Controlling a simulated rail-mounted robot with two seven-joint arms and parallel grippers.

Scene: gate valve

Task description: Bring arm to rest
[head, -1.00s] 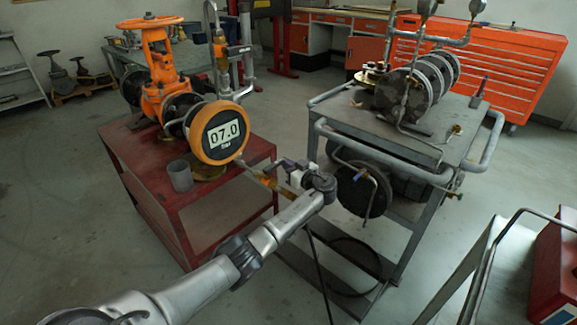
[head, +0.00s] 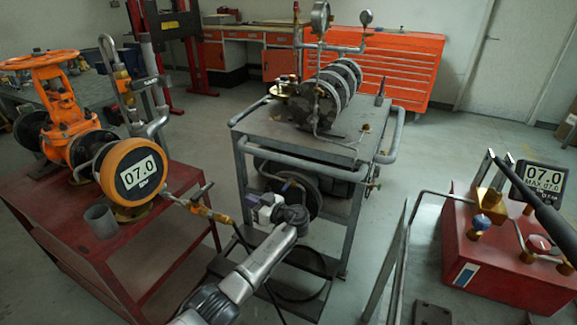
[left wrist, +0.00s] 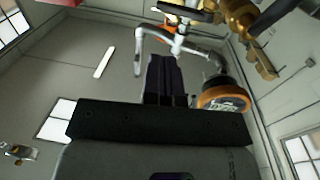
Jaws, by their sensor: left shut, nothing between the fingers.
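My left arm (head: 258,268) reaches in from the bottom of the head view. My right gripper is not in view.
A grey cart (head: 345,150) with a flanged pipe assembly (head: 325,100) stands just beyond my gripper. A red pump box (head: 510,265) with a 07.0 display (head: 541,183) and dark lever is at right. Several orange drawers (head: 385,65) stand behind.

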